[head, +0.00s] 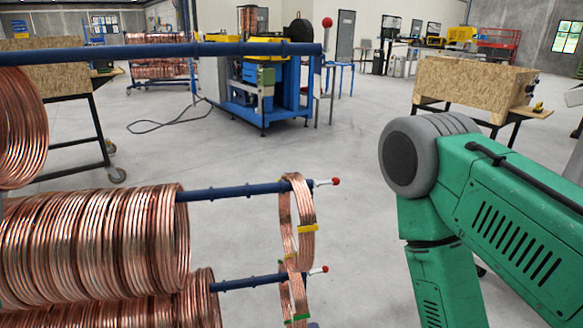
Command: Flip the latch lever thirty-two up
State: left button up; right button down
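Three blue rack bars come in from the left, each with a red-knobbed latch lever at its tip. The top lever (327,24) stands upright on the top bar (180,51). The middle lever (334,181) lies roughly level, pointing outward from the middle bar (230,192). The lower lever (324,269) also lies roughly level at the lower bar (248,281). No number shows, so I cannot tell which is thirty-two. Neither gripper is in view. My green right arm stands at the right, apart from the levers.
Copper coils (100,245) fill the left bars; a tied copper bundle (298,215) hangs close to the middle lever. A wooden crate (475,88) on a table and a blue machine (265,85) stand behind. Grey floor (345,150) is open between.

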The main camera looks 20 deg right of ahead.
aim_at(335, 181)
jog(key=l+u, duration=0.1)
jog(key=l, duration=0.35)
jog(key=l+u, duration=0.15)
jog(key=l, duration=0.35)
jog(key=k+l+u, duration=0.1)
jog(key=l, duration=0.35)
jog(key=k+l+u, duration=0.15)
jog(key=l, duration=0.3)
jog(key=k+l+u, duration=0.1)
jog(key=l, duration=0.35)
jog(key=k+l+u, duration=0.1)
jog(key=l, duration=0.3)
